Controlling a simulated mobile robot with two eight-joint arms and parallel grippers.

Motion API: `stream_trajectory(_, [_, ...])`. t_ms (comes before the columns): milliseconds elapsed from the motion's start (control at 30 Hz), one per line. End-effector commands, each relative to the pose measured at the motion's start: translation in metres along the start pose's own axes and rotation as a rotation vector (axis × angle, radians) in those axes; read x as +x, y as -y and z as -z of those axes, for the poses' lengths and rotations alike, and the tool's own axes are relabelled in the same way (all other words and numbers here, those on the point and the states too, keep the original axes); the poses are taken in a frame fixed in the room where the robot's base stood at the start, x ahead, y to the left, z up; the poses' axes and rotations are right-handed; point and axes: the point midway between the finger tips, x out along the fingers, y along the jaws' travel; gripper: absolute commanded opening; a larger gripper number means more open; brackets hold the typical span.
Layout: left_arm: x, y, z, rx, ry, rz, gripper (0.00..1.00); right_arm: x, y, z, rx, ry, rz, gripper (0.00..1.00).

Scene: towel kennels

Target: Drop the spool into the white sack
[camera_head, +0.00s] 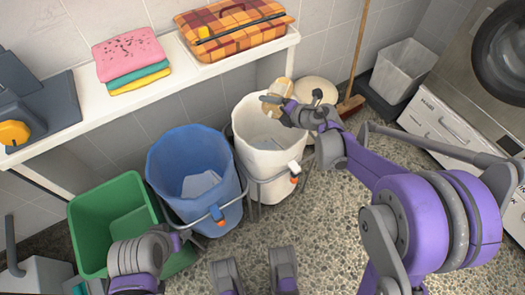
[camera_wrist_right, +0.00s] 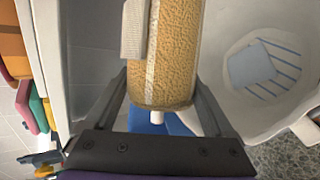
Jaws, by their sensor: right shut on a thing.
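The white sack (camera_head: 262,155) stands open in a metal frame at the middle of the head view. My right gripper (camera_head: 279,101) is shut on the tan spool (camera_head: 281,88) at the sack's back rim. In the right wrist view the spool (camera_wrist_right: 172,55) is a ribbed tan cylinder between the dark fingers. A white opening beside it, apparently the sack's (camera_wrist_right: 288,125), shows a grey-blue cloth and blue stripes inside. In the head view the spool is partly hidden by the gripper. Of my left arm only grey and purple links show, at the lower left; its fingertips cannot be made out.
A blue sack (camera_head: 190,150) and a green bin (camera_head: 90,225) stand to the left. Behind is a white shelf (camera_head: 165,90) with folded towels (camera_head: 130,60) and a plaid case (camera_head: 235,28). A broom (camera_head: 357,70), a round lid (camera_head: 318,90) and a grey bin (camera_head: 402,70) stand right.

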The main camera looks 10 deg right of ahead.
Motion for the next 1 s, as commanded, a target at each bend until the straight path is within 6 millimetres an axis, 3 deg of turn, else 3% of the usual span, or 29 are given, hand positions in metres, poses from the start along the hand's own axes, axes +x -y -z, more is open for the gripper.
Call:
stream_trajectory(600, [0.041, 0.000, -0.010, 0.000, 0.010, 0.000, 0.69, 0.030, 0.047, 0.012, -0.001, -0.001, 0.000, 0.26])
stream_trajectory(933, [0.043, 0.000, -0.010, 0.000, 0.010, 0.000, 0.69, 0.031, 0.050, 0.013, -0.001, -0.001, 0.000, 0.26])
stream_trajectory(967, [0.043, 0.000, -0.010, 0.000, 0.010, 0.000, 0.69, 0.031, 0.050, 0.013, -0.001, -0.001, 0.000, 0.90])
stream_trajectory(1000, [0.043, 0.000, -0.010, 0.000, 0.010, 0.000, 0.69, 0.031, 0.050, 0.013, -0.001, -0.001, 0.000, 0.97])
